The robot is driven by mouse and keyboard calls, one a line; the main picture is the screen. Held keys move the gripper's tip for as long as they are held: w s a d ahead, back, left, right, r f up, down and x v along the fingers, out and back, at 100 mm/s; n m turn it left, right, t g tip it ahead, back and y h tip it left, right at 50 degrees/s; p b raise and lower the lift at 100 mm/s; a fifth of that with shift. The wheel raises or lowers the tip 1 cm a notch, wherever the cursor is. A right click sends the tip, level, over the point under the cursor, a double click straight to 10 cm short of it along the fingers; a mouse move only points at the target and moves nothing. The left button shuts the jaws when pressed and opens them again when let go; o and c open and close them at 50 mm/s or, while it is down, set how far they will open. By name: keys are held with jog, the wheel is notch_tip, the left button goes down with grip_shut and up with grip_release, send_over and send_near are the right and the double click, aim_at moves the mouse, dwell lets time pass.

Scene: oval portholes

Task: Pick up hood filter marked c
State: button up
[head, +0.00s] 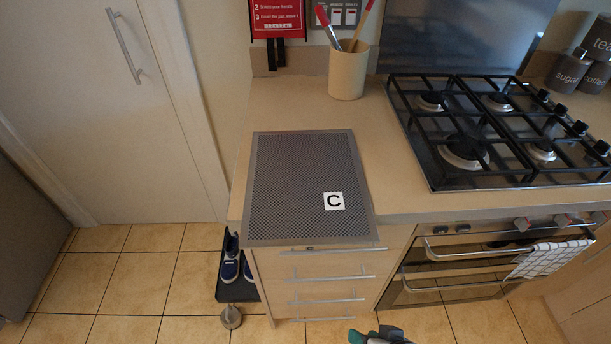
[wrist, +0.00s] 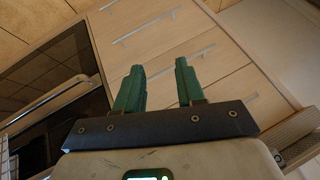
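The hood filter marked C (head: 295,185) is a flat grey mesh panel with a metal rim and a white label reading "C" near its front right. My gripper (head: 378,337) shows only in part at the bottom of the head view, in front of and below the counter, apart from the filter. In the wrist view my gripper (wrist: 161,85) has two green fingers spread apart with nothing between them, facing the drawer fronts.
The gas hob (head: 480,125) is right of the filter, above an oven with a towel (head: 550,258). A utensil pot (head: 348,72) stands behind the filter. Drawers with bar handles (head: 325,279) are below. A low rack with shoes (head: 236,265) stands left of the drawers.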

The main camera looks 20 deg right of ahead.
jog(key=w+a+r+m+t, duration=0.3)
jog(key=a+m, duration=0.1)
jog(key=m+t+h+p, duration=0.2)
jog(key=m+t+h, duration=0.55)
jog(key=m, duration=0.55)
send_near(324, 229)
jog(key=shift+g+h, duration=0.25)
jog(key=shift+g, duration=0.2)
jog(key=p+x, duration=0.2)
jog(key=x, duration=0.8)
jog(key=shift+w+a, duration=0.1)
jog(key=shift+a, duration=0.05)
jog(key=shift+c, duration=0.3)
grip_shut()
jog(key=shift+r, duration=0.1)
